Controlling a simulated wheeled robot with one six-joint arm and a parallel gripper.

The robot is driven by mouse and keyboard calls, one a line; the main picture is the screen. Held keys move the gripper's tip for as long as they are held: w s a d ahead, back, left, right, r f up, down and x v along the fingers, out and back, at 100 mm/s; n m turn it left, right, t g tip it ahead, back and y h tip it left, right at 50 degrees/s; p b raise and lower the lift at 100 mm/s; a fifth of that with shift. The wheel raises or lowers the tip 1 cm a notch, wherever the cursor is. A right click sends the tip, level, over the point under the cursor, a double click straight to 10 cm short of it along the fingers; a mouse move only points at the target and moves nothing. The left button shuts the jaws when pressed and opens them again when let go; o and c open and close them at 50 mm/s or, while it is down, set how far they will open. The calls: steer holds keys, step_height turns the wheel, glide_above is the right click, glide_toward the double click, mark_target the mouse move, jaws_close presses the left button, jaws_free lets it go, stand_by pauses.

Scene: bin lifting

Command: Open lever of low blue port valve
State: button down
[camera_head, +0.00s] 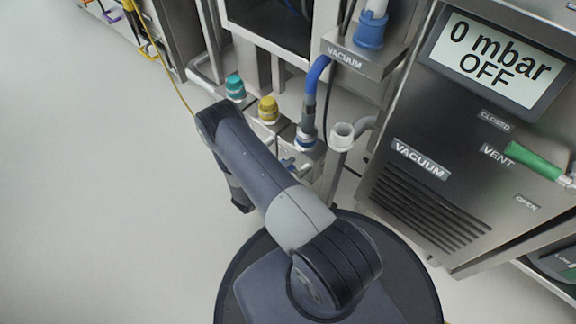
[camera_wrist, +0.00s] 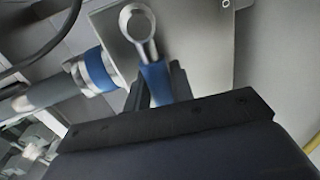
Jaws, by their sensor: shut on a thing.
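In the wrist view the blue-sleeved lever (camera_wrist: 157,82) with a metal ring end (camera_wrist: 137,22) stands in front of a grey metal plate. My gripper (camera_wrist: 160,92) is shut on the blue sleeve, and its fingers are partly hidden by the dark gripper body. Beside the lever, a grey hose with a blue collar (camera_wrist: 97,70) joins the port. In the head view the low blue port (camera_head: 306,140) sits low on the cabinet with a blue hose plugged in. A bit of blue lever (camera_head: 288,163) shows below it. My arm hides the gripper there.
A green port (camera_head: 235,87) and a yellow port (camera_head: 268,109) stand in a row beside the blue one. A pale open pipe end (camera_head: 342,135) and the vacuum unit (camera_head: 420,190), reading 0 mbar OFF, are to the right. Open floor lies left.

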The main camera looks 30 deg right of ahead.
steer(key=shift+f, duration=0.1)
steer(key=n, duration=0.1)
steer(key=f+n, duration=0.1)
steer(key=f+n+g, duration=0.1)
steer(key=shift+s+n+h, duration=0.25)
steer(key=shift+n+h, duration=0.05)
steer(key=shift+n, duration=0.1)
steer(key=n, duration=0.1)
steer(key=s+f+n, duration=0.1)
steer(key=f+n+g, duration=0.1)
steer(key=shift+s+d+n+h, duration=0.15)
steer(key=shift+d+n+h, duration=0.15)
steer(key=shift+n, duration=0.1)
steer(key=n, duration=0.1)
steer(key=s+n, duration=0.1)
steer(key=f+n+h, duration=0.1)
steer(key=n, duration=0.1)
steer(key=shift+s+d+f+g, duration=0.1)
steer(key=shift+s+d+g, duration=0.2)
steer(key=shift+s+g, duration=0.1)
steer(key=shift+s+d+f+n+h, duration=0.15)
steer(key=shift+s+n, duration=0.35)
steer(key=shift+n, duration=0.55)
steer(key=shift+s+d+f+n+h, duration=0.1)
steer(key=shift+s+d+n+h, duration=0.3)
steer(key=shift+n, duration=0.65)
steer(key=shift+s+a+r, duration=0.1)
steer(key=shift+s+a, duration=0.05)
steer(key=shift+a, duration=0.05)
